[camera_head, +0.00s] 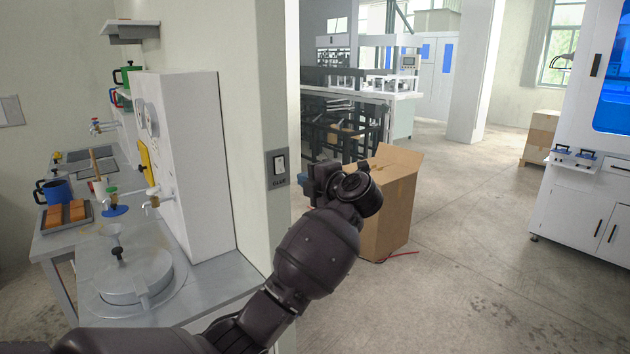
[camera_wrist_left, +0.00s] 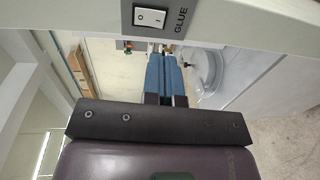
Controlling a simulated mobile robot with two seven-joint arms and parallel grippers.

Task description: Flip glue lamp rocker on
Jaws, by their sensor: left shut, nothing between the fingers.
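The glue lamp rocker (camera_head: 280,163) is a white switch in a dark plate labelled GLUE, on the end face of the pale wall post. In the left wrist view the rocker (camera_wrist_left: 150,17) is at the top, with its plate turned sideways. I cannot tell which side of it is pressed. My left gripper (camera_head: 318,180) is just right of the plate in the head view. In the left wrist view its blue fingers (camera_wrist_left: 166,62) are shut, empty, and show below the plate, apart from it in the picture. My right gripper is in neither view.
A cardboard box (camera_head: 393,200) stands on the floor behind my left arm. A metal bench (camera_head: 205,285) with a round lidded pot (camera_head: 135,278) and a white cabinet (camera_head: 185,160) lie left of the post. Open floor is to the right.

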